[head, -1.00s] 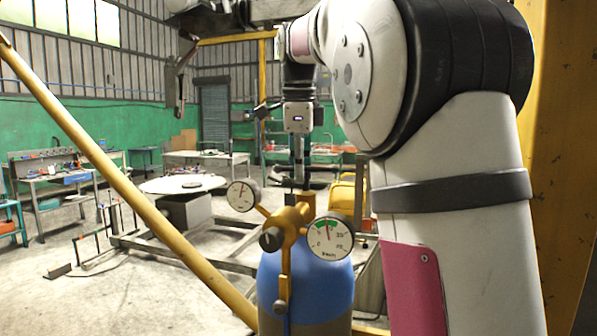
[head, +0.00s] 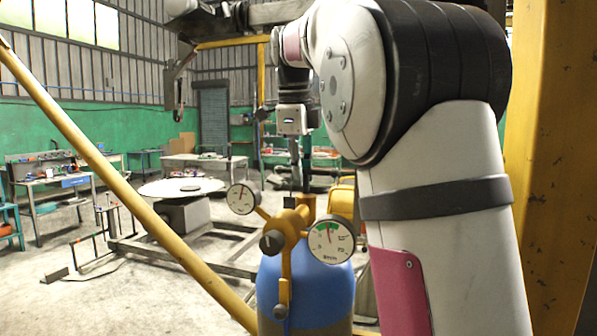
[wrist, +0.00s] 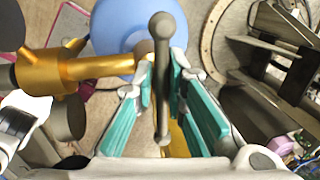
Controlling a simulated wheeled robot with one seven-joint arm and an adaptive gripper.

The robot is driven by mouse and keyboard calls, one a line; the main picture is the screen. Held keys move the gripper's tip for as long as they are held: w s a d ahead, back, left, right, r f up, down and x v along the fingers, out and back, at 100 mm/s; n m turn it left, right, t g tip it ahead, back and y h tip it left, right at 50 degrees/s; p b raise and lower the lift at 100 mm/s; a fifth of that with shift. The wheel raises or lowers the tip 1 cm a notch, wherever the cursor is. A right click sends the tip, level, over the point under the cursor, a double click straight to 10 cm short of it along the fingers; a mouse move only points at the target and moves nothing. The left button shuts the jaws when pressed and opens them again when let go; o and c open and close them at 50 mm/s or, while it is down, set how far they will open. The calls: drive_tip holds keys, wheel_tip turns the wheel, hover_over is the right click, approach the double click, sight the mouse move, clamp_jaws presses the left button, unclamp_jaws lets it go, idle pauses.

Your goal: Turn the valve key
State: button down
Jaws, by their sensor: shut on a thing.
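The valve key is a grey bar with rounded ends (wrist: 162,115), seen from above in the wrist view. My gripper (wrist: 162,68) has its teal-padded fingers closed on either side of this bar. In the head view my gripper (head: 296,180) points down just behind the brass regulator (head: 289,226), over the top of the blue gas cylinder (head: 318,285). The key is too small and too hidden to make out in the head view. The cylinder's blue shoulder (wrist: 125,22) and the brass fitting (wrist: 95,68) also show in the wrist view.
Two round gauges, left (head: 242,198) and right (head: 331,239), stick out from the regulator close to my gripper. A yellow diagonal bar (head: 120,173) crosses the left, and a yellow post (head: 555,180) stands at the right. Open floor lies at the left.

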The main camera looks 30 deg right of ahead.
drive_tip(key=c, duration=1.7)
unclamp_jaws()
drive_tip(key=shift+s+d+f, duration=0.15)
drive_tip(key=shift+d, duration=0.35)
drive_tip(key=shift+a, duration=0.15)
drive_tip(key=shift+a+r, duration=0.1)
drive_tip(key=shift+r, duration=0.55)
drive_tip(key=shift+s+a+r, duration=0.15)
drive_tip(key=shift+r, duration=0.9)
drive_tip(key=shift+s+a+r, duration=0.1)
drive_tip(key=shift+a+r, duration=0.1)
drive_tip(key=shift+r, duration=0.8)
drive_tip(key=shift+s+a+r, duration=0.15)
drive_tip(key=shift+r, duration=0.9)
